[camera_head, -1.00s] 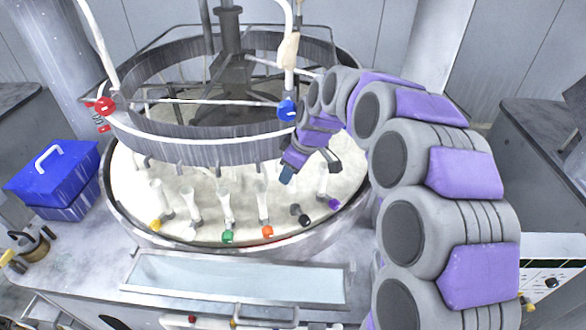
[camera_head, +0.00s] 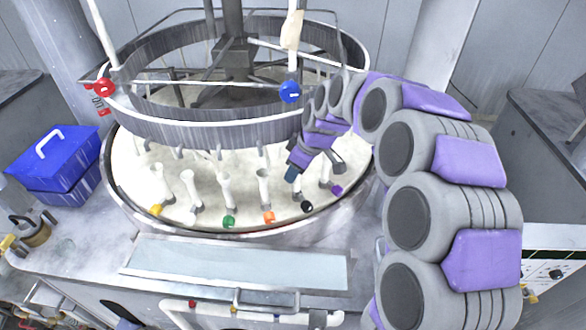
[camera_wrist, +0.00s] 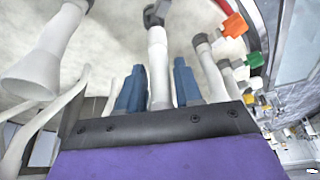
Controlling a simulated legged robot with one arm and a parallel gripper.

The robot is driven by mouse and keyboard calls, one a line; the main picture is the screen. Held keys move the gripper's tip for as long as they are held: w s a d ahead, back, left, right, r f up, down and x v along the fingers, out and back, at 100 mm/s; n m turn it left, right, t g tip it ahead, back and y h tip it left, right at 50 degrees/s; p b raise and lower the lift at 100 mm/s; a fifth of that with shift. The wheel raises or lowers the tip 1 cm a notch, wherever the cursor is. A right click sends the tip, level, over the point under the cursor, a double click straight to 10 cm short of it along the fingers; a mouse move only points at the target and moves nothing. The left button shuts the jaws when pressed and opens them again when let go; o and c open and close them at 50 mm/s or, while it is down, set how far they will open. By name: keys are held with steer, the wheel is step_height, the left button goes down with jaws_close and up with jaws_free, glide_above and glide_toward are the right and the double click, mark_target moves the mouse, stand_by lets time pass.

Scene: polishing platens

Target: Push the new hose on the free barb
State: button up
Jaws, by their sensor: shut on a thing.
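My gripper (camera_wrist: 159,88) is shut on a white hose (camera_wrist: 158,65) that stands between its two blue fingers in the wrist view. The hose's far end is at a dark grey barb fitting (camera_wrist: 156,14); I cannot tell whether it is over the barb or only touching it. In the head view my gripper (camera_head: 291,174) is low over the right front of the pale round platen (camera_head: 135,180), just above the black-marked fitting (camera_head: 306,207). The held hose is mostly hidden there by my gripper.
White flared hoses stand on fittings marked purple (camera_head: 337,190), orange (camera_head: 268,217), green (camera_head: 229,221), white (camera_head: 190,218) and yellow (camera_head: 155,210). A metal ring (camera_head: 200,134) hangs close above. A blue box (camera_head: 52,160) sits left.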

mark_target(298, 182)
steer(key=shift+d, duration=0.6)
steer(key=shift+a, duration=0.8)
steer(key=shift+d, duration=0.8)
steer(key=shift+a+f, duration=0.1)
steer(key=shift+a, duration=0.2)
steer(key=shift+f+b, duration=0.85)
steer(key=shift+f, duration=0.65)
steer(key=o, duration=1.1)
steer(key=shift+s+r, duration=0.1)
steer(key=shift+r, duration=0.05)
steer(key=p+v, duration=0.1)
steer(key=v, duration=1.6)
